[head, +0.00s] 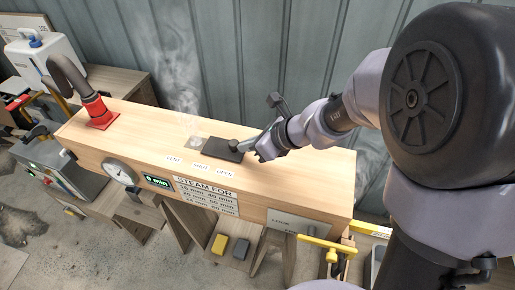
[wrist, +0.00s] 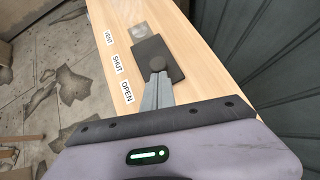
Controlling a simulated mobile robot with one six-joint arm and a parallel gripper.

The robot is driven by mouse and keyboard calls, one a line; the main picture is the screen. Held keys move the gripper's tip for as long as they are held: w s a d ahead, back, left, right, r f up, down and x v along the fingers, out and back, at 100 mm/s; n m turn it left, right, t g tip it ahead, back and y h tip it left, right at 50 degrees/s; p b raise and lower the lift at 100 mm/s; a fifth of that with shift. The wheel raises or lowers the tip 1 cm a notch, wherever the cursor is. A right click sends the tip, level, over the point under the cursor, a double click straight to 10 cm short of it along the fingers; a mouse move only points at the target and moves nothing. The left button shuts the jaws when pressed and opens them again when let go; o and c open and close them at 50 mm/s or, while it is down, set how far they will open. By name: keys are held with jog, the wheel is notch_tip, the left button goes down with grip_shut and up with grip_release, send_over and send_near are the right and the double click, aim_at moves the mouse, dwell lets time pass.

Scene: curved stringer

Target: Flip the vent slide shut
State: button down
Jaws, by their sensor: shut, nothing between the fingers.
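The vent slide (head: 222,149) is a dark flat plate with a round knob (head: 234,143), on top of the wooden steam box. It lies beside the SHUT and OPEN labels; the wrist view also shows the slide (wrist: 150,46). The pale vent plate (head: 195,142) is uncovered beside the VENT label, and steam rises there. My gripper (head: 248,147) is shut and empty, at the OPEN-side end of the slide. In the wrist view, my fingertips (wrist: 158,77) are right at the knob (wrist: 158,63); I cannot tell whether they touch it.
The wooden box (head: 290,185) carries a gauge (head: 120,172), a timer display and a steam-time sign. A red-based pipe fitting (head: 98,112) stands at its left end. A yellow-handled latch (head: 327,245) is at the front right. A corrugated wall is close behind.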

aim_at(222, 151)
dwell(0.3)
jog(key=w+a, duration=0.1)
jog(key=a, duration=0.3)
jog(key=w+a, duration=0.1)
jog(key=a, duration=0.2)
jog(key=shift+w, duration=0.3)
